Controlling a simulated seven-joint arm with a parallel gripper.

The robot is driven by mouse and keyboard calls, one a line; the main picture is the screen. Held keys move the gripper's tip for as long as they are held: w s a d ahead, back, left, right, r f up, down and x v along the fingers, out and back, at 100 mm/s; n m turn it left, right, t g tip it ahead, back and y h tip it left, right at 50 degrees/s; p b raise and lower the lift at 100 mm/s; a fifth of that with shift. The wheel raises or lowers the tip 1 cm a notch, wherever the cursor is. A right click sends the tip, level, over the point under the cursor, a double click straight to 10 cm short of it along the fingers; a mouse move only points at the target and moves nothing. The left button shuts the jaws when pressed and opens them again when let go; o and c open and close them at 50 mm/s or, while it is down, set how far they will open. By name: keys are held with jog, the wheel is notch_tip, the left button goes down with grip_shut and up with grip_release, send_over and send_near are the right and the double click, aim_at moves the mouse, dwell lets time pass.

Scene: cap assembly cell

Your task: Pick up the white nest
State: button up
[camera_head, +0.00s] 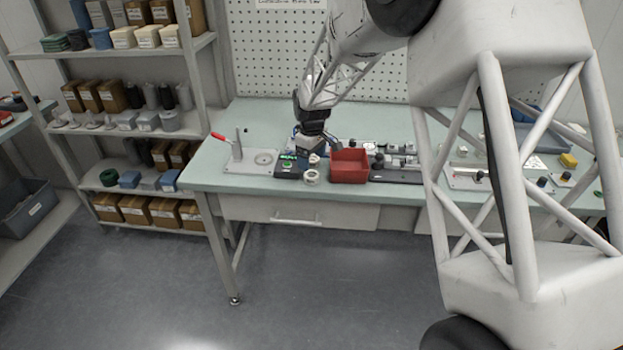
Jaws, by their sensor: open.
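A small white round piece with a dark centre (311,177), which looks like the white nest, sits near the front edge of the green-topped bench (230,183). It is just left of the red bin. Another small pale piece (314,159) shows just behind it. My gripper (318,147) points down over the bench, above and behind the white round piece and apart from it. Its jaws are open, and one finger shows on the right. I cannot make out anything held between them. The view is distant, so fine detail at the fingertips is unclear.
A red bin (349,166) stands close to my gripper's right. A dark device with green lights (290,165) is left of the white piece. A press plate with a red-handled lever (222,138) is farther left. Fixtures (470,178) fill the bench's right side.

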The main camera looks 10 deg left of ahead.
aim_at(312, 176)
jog(key=shift+f, duration=0.9)
jog(key=shift+f, duration=2.6)
jog(key=c, duration=1)
jog(key=shift+c, duration=0.2)
jog(key=shift+r, duration=0.2)
